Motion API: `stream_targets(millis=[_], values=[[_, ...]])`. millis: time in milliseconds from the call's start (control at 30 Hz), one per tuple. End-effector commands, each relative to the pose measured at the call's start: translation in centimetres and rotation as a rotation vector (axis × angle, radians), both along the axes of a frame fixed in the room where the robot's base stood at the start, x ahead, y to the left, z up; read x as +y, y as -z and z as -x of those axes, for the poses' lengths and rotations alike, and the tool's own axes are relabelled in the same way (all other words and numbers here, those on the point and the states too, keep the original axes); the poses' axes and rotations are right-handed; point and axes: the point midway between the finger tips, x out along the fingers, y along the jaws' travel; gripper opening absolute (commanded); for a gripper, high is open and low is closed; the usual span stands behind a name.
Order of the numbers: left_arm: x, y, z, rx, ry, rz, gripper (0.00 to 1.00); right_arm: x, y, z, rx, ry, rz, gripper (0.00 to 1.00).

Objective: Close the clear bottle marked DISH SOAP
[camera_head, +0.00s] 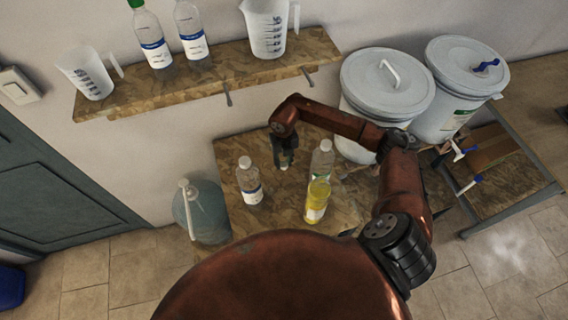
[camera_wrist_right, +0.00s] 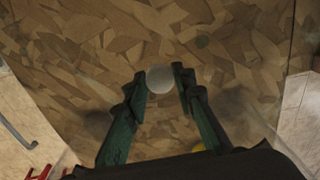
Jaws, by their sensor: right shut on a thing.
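My right gripper (camera_head: 284,165) is over the work table, between the bottles. Its fingers are shut on a small round white cap (camera_wrist_right: 160,79), seen between the fingertips in the right wrist view. A clear bottle with a blue-and-white label (camera_head: 251,186) stands upright left of the gripper. A clear bottle with a pale top (camera_head: 322,158) stands to the right, partly behind a yellow bottle (camera_head: 317,201). The label words are too small to read, so I cannot tell which is marked DISH SOAP. My left gripper is not in view.
The table (camera_head: 232,151) has a patterned wood-chip top. A large bluish jug (camera_head: 205,215) stands at its left. Two white lidded drums (camera_head: 388,78) (camera_head: 467,66) stand at the right. A wall shelf (camera_head: 130,98) above holds bottles and measuring jugs.

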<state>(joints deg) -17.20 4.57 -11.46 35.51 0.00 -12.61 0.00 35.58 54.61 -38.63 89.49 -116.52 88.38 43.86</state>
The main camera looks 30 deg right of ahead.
Motion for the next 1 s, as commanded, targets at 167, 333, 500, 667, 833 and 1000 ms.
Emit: stream_targets(millis=[167,333,500,667,833,1000], values=[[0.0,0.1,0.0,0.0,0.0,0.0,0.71,1.9,-4.0,2.5,-0.005,-0.006,0.0,0.17],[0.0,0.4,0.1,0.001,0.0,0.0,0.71,4.1,-5.8,5.6,-0.001,-0.006,0.0,0.17],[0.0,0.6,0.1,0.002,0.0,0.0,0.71,5.8,-7.1,8.0,-0.001,-0.003,0.001,0.17],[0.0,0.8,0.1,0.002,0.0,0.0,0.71,6.9,-8.0,9.4,0.0,-0.002,0.0,0.17],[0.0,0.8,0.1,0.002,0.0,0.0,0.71,7.4,-8.3,10.1,-0.001,0.0,0.0,0.17],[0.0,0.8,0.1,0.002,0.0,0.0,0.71,7.5,-8.4,10.2,0.0,0.0,0.0,0.17]])
